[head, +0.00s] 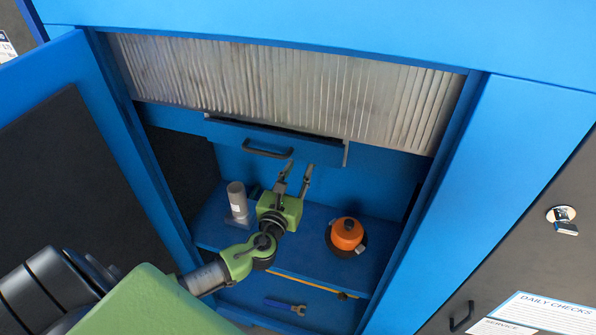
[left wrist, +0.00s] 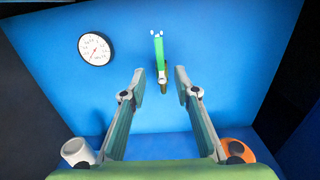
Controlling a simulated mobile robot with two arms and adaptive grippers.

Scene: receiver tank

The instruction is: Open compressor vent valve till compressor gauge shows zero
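The round white gauge (left wrist: 95,48) is on the blue back wall, upper left in the left wrist view. Its thin reddish needle is too small to read surely. The vent valve (left wrist: 159,55) has an upright green lever above a brownish lower part, right of the gauge on the same wall. My left gripper (left wrist: 160,75) is open, its two fingers apart on either side of the valve's lower part in the picture, touching nothing visible. In the head view my left gripper (head: 297,172) reaches into the blue cabinet above the shelf; gauge and valve are hidden there. My right gripper is out of view.
A grey cylinder (head: 238,200) stands left of the gripper and an orange-topped item (head: 347,235) right, both on the shelf. A drawer with a black handle (head: 267,151) hangs above. A blue-handled tool (head: 285,305) lies below. The cabinet door (head: 100,130) is open at left.

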